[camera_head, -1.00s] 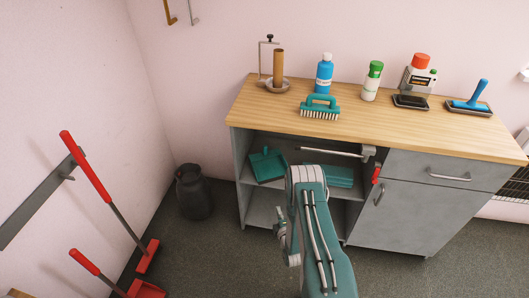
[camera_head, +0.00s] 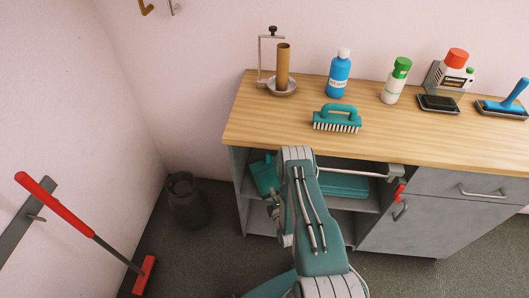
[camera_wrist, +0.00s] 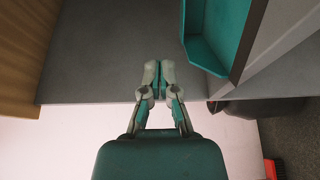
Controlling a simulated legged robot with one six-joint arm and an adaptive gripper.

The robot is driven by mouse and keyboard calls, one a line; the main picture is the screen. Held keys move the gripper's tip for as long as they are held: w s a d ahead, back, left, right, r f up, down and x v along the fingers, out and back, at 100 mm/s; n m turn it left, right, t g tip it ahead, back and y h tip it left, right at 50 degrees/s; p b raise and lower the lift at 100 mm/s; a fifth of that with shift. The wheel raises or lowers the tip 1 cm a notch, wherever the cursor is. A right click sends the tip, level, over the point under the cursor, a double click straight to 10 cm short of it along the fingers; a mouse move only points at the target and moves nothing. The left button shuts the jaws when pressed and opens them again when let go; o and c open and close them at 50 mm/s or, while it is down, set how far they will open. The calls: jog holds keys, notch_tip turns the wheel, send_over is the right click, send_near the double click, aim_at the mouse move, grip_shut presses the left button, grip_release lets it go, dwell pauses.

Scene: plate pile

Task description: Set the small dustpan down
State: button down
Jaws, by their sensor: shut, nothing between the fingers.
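The small teal dustpan (camera_head: 264,176) is in the cabinet's open upper compartment, at its left end, tilted in the head view. In the wrist view the teal dustpan (camera_wrist: 212,42) is at upper right, apart from my fingers. My gripper (camera_wrist: 159,76) is shut and empty, its fingertips together in front of the grey shelf surface (camera_wrist: 105,60). In the head view my arm hides most of the gripper and part of the compartment.
A teal bin (camera_head: 345,186) lies right of my arm on the same shelf. A teal brush (camera_head: 338,121) and bottles stand on the wooden counter (camera_head: 240,128). A dark bin (camera_head: 188,203) stands on the floor left of the cabinet. Floor there is partly clear.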

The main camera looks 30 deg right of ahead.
jog(key=shift+w, duration=1.05)
send_near(267, 160)
jog(key=w, duration=0.1)
jog(key=w+a, duration=0.1)
jog(key=w, duration=0.3)
jog(key=shift+w+a+r, duration=0.1)
jog(key=shift+a+r, duration=0.1)
jog(key=shift+a, duration=0.2)
jog(key=w+d, duration=0.2)
jog(key=shift+d, duration=0.4)
jog(key=shift+w+d, duration=0.15)
jog(key=shift+d, duration=0.1)
